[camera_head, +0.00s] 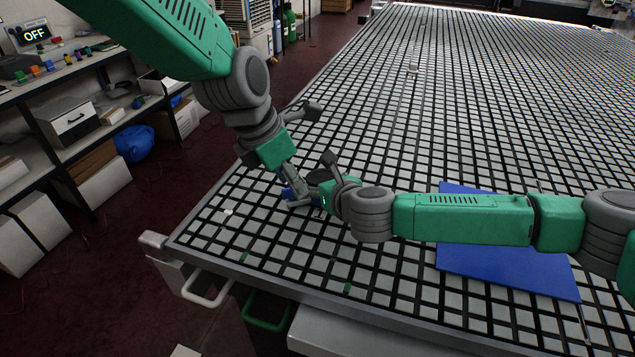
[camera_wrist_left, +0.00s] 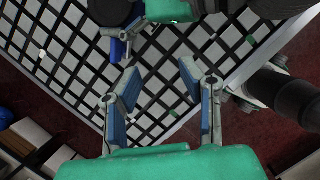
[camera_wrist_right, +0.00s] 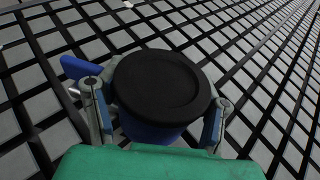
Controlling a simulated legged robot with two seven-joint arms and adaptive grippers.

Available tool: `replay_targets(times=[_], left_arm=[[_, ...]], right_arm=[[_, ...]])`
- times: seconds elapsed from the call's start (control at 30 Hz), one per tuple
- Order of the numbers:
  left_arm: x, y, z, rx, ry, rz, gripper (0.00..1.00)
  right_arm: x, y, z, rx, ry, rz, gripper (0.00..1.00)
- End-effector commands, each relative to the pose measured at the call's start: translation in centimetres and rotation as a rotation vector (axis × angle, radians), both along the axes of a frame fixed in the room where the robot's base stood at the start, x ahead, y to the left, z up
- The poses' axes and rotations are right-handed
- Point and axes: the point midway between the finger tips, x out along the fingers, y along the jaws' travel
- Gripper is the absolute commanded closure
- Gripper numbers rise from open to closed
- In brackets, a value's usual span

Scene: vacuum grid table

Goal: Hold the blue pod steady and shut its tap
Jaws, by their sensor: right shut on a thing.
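The blue pod (camera_wrist_right: 150,132) has a round black top (camera_wrist_right: 165,85) and stands on the grid table in the right wrist view. My right gripper (camera_wrist_right: 157,100) has a finger on each side of it and is shut on it. A flat blue piece, seemingly the tap handle (camera_wrist_right: 80,68), sticks out to the left behind a finger. In the left wrist view a blue part (camera_wrist_left: 117,48) shows below the black top. My left gripper (camera_wrist_left: 158,68) is open and empty, just short of the pod. In the head view both grippers largely hide the pod (camera_head: 289,194).
A blue flat panel (camera_head: 490,262) lies on the grid table under my right arm. The table's near corner and front edge (camera_head: 300,300) are close to the grippers. Shelves with boxes (camera_head: 70,120) stand at the left. Much of the grid beyond is clear.

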Motion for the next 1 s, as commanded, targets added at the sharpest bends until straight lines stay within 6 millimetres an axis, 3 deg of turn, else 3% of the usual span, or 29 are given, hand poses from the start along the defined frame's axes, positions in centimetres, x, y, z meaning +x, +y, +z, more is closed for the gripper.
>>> replay_targets(times=[0.3,0.47,0.57,0.67,0.8,0.9,1.0], left_arm=[[-0.1,-0.3,0.0,-0.011,0.001,0.005,0.71],[1.2,-0.6,-0.5,-0.15,0.04,0.086,0.71],[3.6,-0.6,-1.0,-0.316,0.078,0.212,0.71],[7.6,-0.5,-0.7,-0.505,0.085,0.427,0.71],[13.2,-0.6,2.0,-0.701,0.055,0.791,0.71],[16.4,0.9,3.2,-0.798,0.068,1.078,0.71],[18.3,3.1,3.4,-0.856,0.116,1.375,0.71]], right_arm=[[-0.7,0.4,-0.3,0.006,0.009,0.012,0.81],[-0.6,0.5,-0.4,0.001,0.01,0.011,0.81],[-0.7,0.6,-0.5,0.002,0.01,0.012,0.81],[-0.7,0.5,-0.5,0.004,0.012,0.013,0.81],[-0.8,0.4,-0.6,0.006,0.013,0.014,0.81],[-0.8,0.4,-0.6,0.006,0.014,0.015,0.81],[-0.9,0.4,-0.7,0.005,0.015,0.015,0.81]])
